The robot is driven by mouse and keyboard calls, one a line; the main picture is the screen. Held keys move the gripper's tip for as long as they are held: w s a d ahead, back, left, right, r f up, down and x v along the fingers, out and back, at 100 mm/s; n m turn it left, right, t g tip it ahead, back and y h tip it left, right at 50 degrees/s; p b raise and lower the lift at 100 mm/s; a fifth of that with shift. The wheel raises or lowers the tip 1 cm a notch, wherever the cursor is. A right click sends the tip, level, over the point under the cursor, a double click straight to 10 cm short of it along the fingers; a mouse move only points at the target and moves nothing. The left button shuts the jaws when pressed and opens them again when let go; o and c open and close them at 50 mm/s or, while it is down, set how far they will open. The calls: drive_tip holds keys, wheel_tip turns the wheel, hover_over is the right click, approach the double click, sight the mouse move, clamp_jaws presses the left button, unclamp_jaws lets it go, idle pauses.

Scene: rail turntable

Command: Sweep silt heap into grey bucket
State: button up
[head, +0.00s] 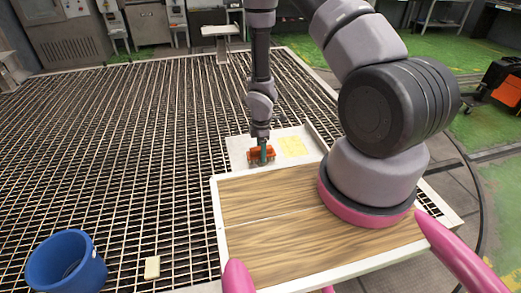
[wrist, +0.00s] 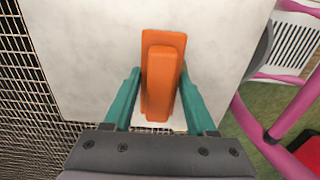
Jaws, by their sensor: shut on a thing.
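My gripper (head: 263,153) has its teal fingers on either side of an orange tool (head: 252,156), held by its upright handle over a pale board. In the wrist view the fingers (wrist: 160,100) flank the orange tool (wrist: 163,75); whether its lower edge touches the board is unclear. A flat pale-yellow patch (head: 293,146) lies on the board, right of the tool; I cannot tell whether it is silt. No clear heap shows.
The pale board (head: 238,146) adjoins a wood-topped platform (head: 260,225) with a white rim. A small cream block (head: 152,267) lies right of the blue bucket. Open floor grating (head: 110,150) spreads to the left. An orange-and-black machine (head: 508,85) stands far right.

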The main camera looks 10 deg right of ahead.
drive_tip(key=shift+s+f, duration=0.2)
drive_tip(key=shift+s, duration=3.4)
drive_tip(key=shift+r, duration=0.15)
drive_tip(key=shift+r, duration=0.9)
drive_tip(key=shift+w, duration=0.1)
drive_tip(key=shift+r, duration=3)
